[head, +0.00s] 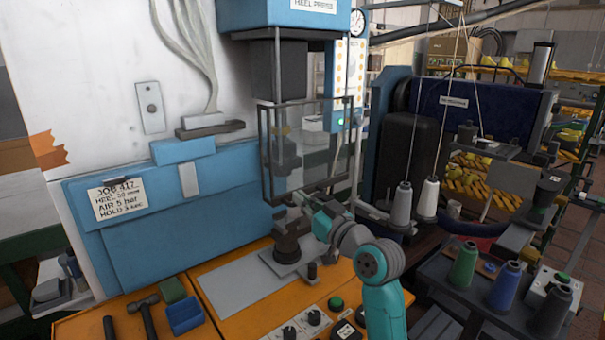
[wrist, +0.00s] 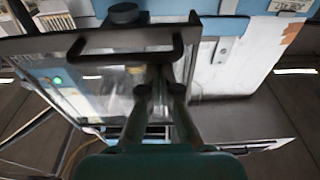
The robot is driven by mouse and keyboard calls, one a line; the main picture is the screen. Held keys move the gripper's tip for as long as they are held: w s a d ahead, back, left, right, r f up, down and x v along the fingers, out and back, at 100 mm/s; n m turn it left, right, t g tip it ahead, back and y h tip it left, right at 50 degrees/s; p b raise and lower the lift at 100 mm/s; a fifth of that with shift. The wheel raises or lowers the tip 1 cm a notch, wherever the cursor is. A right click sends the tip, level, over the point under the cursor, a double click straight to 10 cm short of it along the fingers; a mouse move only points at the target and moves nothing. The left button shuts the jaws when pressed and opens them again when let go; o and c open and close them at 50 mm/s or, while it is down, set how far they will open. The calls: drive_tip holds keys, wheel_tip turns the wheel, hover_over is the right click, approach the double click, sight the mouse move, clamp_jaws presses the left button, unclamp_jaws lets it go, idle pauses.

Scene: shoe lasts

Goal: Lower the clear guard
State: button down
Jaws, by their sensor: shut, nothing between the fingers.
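The clear guard (head: 318,140) is a transparent pane in a dark frame. It hangs upright in front of the heel press (head: 285,13), with its lower edge above the dark round base (head: 287,246). In the wrist view, the guard pane (wrist: 95,95) lies behind my fingers, and its dark bar handle (wrist: 125,42) crosses the upper part. My gripper (head: 302,199) is at the guard's lower edge in the head view. The gripper (wrist: 158,72) appears shut and empty, its tips close to the handle. I cannot tell whether they touch it.
The orange bench (head: 232,272) carries a grey plate, a hammer (head: 143,312), a blue box (head: 185,315) and control knobs. Thread cones (head: 401,205) stand to the right of my arm. A blue panel with a job card (head: 118,200) stands at left.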

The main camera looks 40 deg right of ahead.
wheel_tip(320, 180, down, 12)
drive_tip(key=shift+f, duration=0.3)
idle(0.3)
wheel_tip(320, 180, up, 5)
drive_tip(key=w, duration=0.1)
drive_tip(key=s+f, duration=0.1)
drive_tip(key=s, duration=0.9)
drive_tip(key=shift+d, duration=0.15)
drive_tip(key=shift+f, duration=0.15)
